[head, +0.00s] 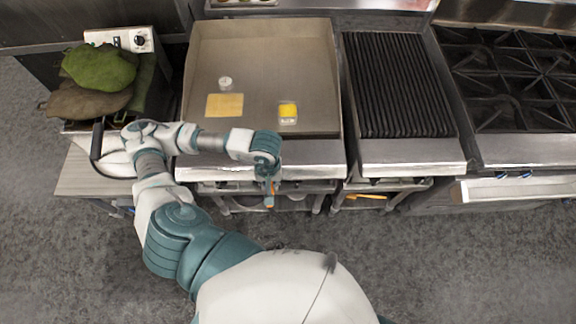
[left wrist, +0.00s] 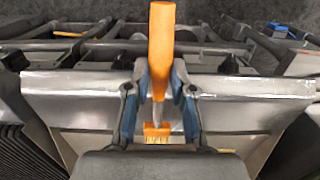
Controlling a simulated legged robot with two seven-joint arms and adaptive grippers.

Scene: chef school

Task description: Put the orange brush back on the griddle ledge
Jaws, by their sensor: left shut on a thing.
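The orange brush (left wrist: 161,45) is held between the two fingers of my left gripper (left wrist: 160,84), with its handle toward the top of the left wrist view and its pale bristles toward the bottom. In the head view the left gripper (head: 268,186) is just in front of the griddle's front edge, and a bit of orange shows at its tip. The steel griddle ledge (head: 312,152) runs along the griddle's front; it also shows in the left wrist view (left wrist: 70,88), behind the brush. I cannot tell whether the brush touches it. My right gripper is not in view.
On the griddle plate (head: 270,60) are a small white container (head: 225,83), a flat yellow square (head: 225,105) and a yellow block (head: 288,112). A ribbed grill (head: 400,85) and burners (head: 515,80) stand to the right. Green cloth-like items (head: 100,68) lie at left. The ledge's right part is clear.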

